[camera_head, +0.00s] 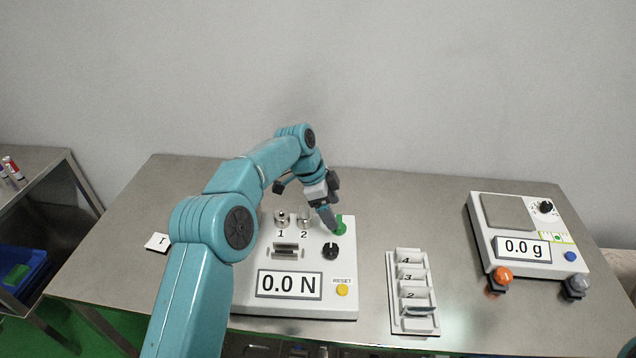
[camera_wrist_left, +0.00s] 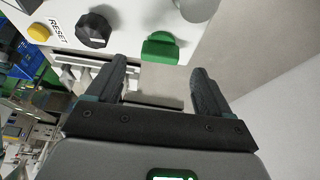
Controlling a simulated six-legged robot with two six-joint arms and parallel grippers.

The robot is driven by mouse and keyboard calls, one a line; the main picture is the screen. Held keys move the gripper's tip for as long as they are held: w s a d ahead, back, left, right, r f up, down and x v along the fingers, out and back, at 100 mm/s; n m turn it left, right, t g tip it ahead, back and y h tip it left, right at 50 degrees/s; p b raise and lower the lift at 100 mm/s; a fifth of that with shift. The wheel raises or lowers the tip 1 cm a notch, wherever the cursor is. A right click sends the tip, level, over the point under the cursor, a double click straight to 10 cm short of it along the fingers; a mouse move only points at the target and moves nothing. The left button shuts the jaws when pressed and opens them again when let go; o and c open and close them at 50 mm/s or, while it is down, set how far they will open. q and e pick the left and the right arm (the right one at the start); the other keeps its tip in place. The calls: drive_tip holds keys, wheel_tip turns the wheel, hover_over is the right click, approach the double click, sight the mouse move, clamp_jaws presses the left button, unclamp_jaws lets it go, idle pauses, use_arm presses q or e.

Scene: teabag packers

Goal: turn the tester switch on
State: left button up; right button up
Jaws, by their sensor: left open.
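The tester (camera_head: 245,300) is a white box on the table with a display (camera_head: 290,285) reading 0.0 N. A green switch-like part (camera_head: 341,225) sits at its back right corner. It also shows in the left wrist view (camera_wrist_left: 160,47), just beyond the fingertips. A black knob (camera_head: 330,251) is in front of it, and a yellow RESET button (camera_head: 342,290) is nearer the front. My left gripper (camera_head: 330,222) is open and points down beside the green part. Its two fingers (camera_wrist_left: 160,75) are apart and empty; contact cannot be told. My right gripper is not in view.
Two metal pieces (camera_head: 292,218) marked 1 and 2 stand on the tester's back. A numbered white rack (camera_head: 393,300) is to the right. A scale (camera_head: 482,225) reading 0.0 g stands farther right. A small marked card (camera_head: 157,242) lies at left. Bare table lies between rack and scale.

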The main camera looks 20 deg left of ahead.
use_arm(q)
drive_tip(key=p+v, duration=0.1)
drive_tip(key=v, duration=1.1)
drive_tip(key=shift+p, duration=0.3)
drive_tip(key=shift+s+d, duration=0.1)
drive_tip(key=shift+s, duration=0.05)
